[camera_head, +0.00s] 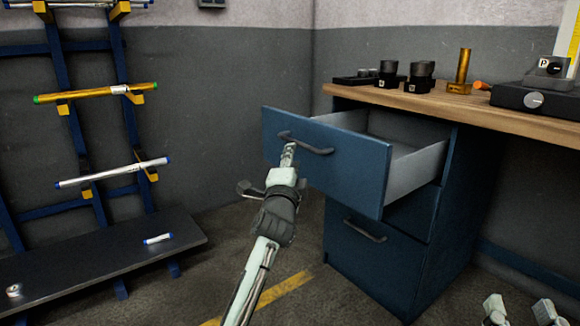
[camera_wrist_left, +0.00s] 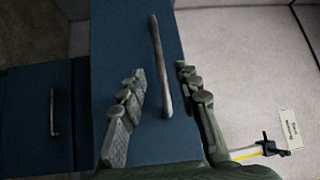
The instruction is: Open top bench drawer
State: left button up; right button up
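The top bench drawer (camera_head: 340,160) is pulled well out of the blue bench cabinet, and its grey inside shows empty in the head view. Its dark bar handle (camera_head: 318,150) is on the blue front. My left gripper (camera_head: 289,152) is at the left part of this handle. In the left wrist view its fingers (camera_wrist_left: 160,72) are spread apart, with the handle (camera_wrist_left: 156,45) between them in the picture; I see no clear contact. My right gripper (camera_head: 520,307) shows only as two separated fingertips at the bottom right, empty.
A closed lower drawer (camera_head: 372,255) sits below. The wooden bench top (camera_head: 470,108) carries dark holders, a brass-coloured part (camera_head: 460,70) and a gauge block. A blue rack (camera_head: 62,90) with rods and a dark shelf (camera_head: 100,260) stand at left. Floor in front is clear.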

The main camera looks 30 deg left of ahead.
pick_arm(q)
jog(key=shift+v, duration=1.7)
